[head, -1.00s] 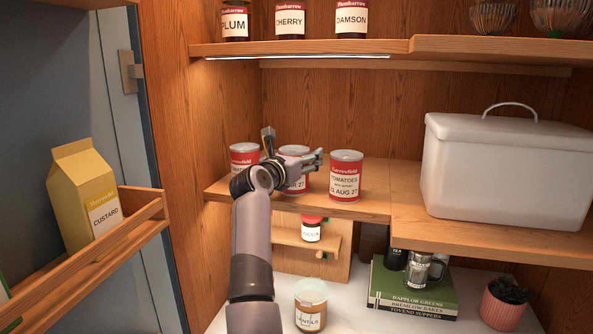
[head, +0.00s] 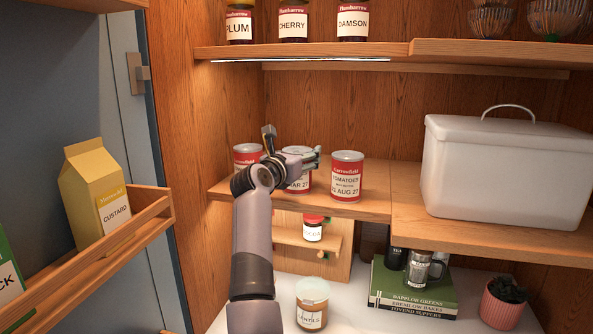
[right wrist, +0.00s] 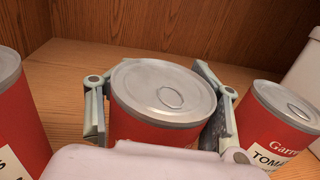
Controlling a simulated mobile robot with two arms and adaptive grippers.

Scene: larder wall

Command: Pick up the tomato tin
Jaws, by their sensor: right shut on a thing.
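Three red tins with silver lids stand in a row on the middle shelf in the head view. The middle tin (head: 297,186) has a label ending "MAR 27", partly hidden by my right gripper (head: 309,160). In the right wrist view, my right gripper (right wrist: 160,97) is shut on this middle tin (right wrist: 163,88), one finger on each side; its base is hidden. The right tin (head: 346,177) reads "TOMATOES" and "AUG 27". My left gripper is not in view.
A large white lidded bin (head: 505,175) stands right of the tins. Jam jars (head: 293,22) stand on the shelf above. Below are a cocoa jar (head: 313,230), a lentils jar (head: 312,305) and books (head: 412,292). A custard carton (head: 97,195) sits in the door rack at left.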

